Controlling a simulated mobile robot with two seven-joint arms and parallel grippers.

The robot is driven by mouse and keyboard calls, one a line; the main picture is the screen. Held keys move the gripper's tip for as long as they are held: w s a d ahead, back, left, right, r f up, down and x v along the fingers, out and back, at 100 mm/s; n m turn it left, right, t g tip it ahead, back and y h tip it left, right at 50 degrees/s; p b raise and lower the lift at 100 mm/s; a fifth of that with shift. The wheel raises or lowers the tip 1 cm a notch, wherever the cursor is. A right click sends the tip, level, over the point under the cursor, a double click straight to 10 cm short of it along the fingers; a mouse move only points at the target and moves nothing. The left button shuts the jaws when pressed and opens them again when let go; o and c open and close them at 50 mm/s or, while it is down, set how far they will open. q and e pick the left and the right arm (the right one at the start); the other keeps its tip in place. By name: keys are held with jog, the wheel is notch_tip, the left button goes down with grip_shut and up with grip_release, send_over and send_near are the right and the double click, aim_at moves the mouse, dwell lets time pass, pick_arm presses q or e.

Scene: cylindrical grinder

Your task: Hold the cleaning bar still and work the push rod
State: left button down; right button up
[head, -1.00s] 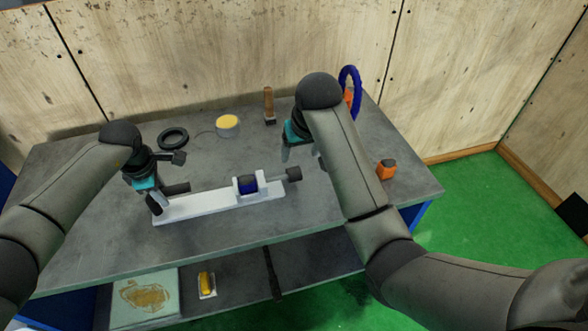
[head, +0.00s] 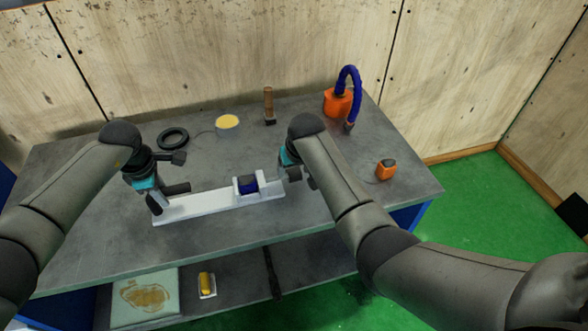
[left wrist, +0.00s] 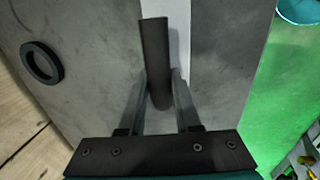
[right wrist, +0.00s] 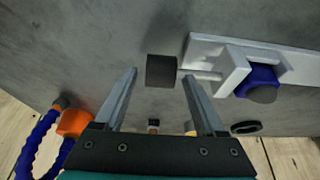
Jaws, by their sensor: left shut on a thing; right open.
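The cleaning bar (head: 210,204) is a long white bar lying on the grey bench, with a dark upright handle (left wrist: 155,60) at its left end and a blue part (head: 247,185) in a white bracket near its right end. My left gripper (head: 160,198) is shut on the dark handle; its fingers sit on both sides of it in the left wrist view (left wrist: 160,92). The push rod's dark knob (right wrist: 161,71) sticks out from the bar's right end on a thin white rod. My right gripper (right wrist: 160,76) is open, its fingertips either side of the knob; contact cannot be told.
Behind the bar stand a black ring (head: 173,138), a yellow-topped tin (head: 228,122) and a wooden-handled tool (head: 268,105). An orange object with a blue hose (head: 338,103) and a small orange box (head: 386,169) are at the right. The bench's front is clear.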

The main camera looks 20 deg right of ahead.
jog(key=shift+w+f, duration=0.1)
jog(key=shift+f, duration=0.1)
grip_shut()
dwell(0.6)
dwell(0.9)
